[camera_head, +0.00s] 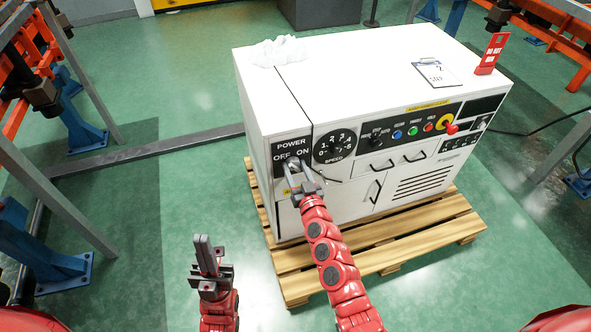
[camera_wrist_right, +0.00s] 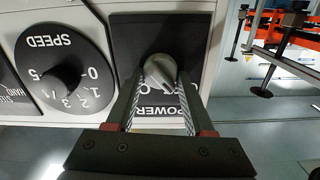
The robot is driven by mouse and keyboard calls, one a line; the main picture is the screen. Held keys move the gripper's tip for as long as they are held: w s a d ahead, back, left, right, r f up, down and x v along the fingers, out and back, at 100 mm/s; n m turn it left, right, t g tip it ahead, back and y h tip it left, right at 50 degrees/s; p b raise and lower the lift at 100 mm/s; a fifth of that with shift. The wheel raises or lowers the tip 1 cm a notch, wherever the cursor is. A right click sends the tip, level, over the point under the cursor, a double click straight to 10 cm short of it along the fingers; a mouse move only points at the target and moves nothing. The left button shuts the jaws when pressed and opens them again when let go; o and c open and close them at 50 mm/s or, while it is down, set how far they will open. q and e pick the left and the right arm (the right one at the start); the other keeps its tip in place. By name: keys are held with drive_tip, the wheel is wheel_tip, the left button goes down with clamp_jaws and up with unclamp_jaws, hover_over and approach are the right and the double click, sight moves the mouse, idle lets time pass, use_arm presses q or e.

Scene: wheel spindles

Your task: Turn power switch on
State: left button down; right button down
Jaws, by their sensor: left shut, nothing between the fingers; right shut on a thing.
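The power panel (camera_head: 290,145) is a black plate on the front left of a white cabinet, marked POWER, OFF and ON. Its grey knob is the power switch (camera_wrist_right: 160,72). My right gripper (camera_head: 297,168) reaches up to the panel and is shut on the power switch, with a finger on each side in the right wrist view (camera_wrist_right: 160,85). The fingers partly cover the OFF and ON lettering, and the exact knob angle is hard to tell. My left gripper (camera_head: 204,243) is shut and empty, low and left of the cabinet, away from it.
The white cabinet (camera_head: 350,85) stands on a wooden pallet (camera_head: 400,250). The speed dial (camera_head: 335,145) is right beside the power panel; it also shows in the right wrist view (camera_wrist_right: 62,60). Green floor is open at left.

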drive_tip(key=m+b, duration=0.1)
drive_tip(key=m, duration=0.1)
drive_tip(key=m+b, duration=0.1)
drive_tip(key=m, duration=0.1)
drive_tip(key=shift+d+f, duration=0.15)
drive_tip(key=shift+d, duration=0.05)
drive_tip(key=m+b, duration=0.1)
drive_tip(key=m, duration=0.3)
drive_tip(key=shift+m+b, duration=0.4)
drive_tip(key=m+b, duration=0.1)
drive_tip(key=m, duration=0.3)
drive_tip(key=shift+d, duration=0.1)
drive_tip(key=shift+f+m, duration=0.1)
drive_tip(key=shift+m, duration=1.9)
drive_tip(key=shift+c, duration=1.4)
unclamp_jaws()
